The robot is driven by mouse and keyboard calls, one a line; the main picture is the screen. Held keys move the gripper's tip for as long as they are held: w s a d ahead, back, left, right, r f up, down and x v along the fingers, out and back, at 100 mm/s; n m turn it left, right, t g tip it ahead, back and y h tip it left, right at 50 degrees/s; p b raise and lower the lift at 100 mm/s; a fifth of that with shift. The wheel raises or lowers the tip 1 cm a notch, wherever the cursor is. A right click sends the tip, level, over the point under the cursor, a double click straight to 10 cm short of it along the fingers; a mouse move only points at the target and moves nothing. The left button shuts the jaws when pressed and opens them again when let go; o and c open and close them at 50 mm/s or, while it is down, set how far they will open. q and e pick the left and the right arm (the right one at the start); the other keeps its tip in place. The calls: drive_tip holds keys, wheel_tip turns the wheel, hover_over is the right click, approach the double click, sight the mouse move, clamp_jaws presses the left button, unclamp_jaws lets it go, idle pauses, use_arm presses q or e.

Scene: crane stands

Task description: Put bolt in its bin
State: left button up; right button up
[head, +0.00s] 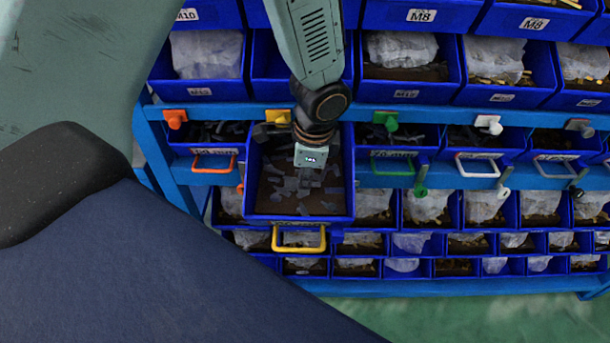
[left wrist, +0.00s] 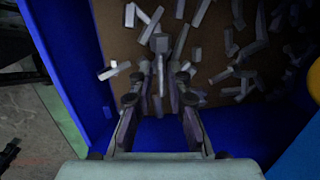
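A blue bin (head: 297,222) with a yellow handle is pulled out from the rack and holds loose grey pieces. My left gripper is over this bin, with its wrist (head: 311,155) in front of the bin's back part and its fingers hidden in the head view. In the left wrist view my left gripper (left wrist: 159,82) has its two fingers apart, pointing into the bin. A grey bolt-like piece (left wrist: 159,44) shows between and beyond the fingertips. I cannot tell whether the fingers touch it. The right gripper is not in view.
The blue rack (head: 430,115) carries several bins above, beside and below. Drawers beside have an orange handle (head: 213,170), a green handle (head: 392,168) and a white handle (head: 478,170). Green floor (head: 470,320) is clear at the lower right.

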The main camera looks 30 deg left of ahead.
use_arm(q)
drive_tip(key=shift+o, duration=1.3)
drive_tip(key=shift+a+f, duration=0.1)
drive_tip(key=shift+a, duration=0.25)
drive_tip(key=shift+d, duration=0.15)
wheel_tip(320, 180, up, 12)
drive_tip(key=d+p, duration=0.1)
drive_tip(key=p, duration=0.3)
drive_tip(key=shift+s+d, duration=0.35)
drive_tip(key=shift+d, duration=0.1)
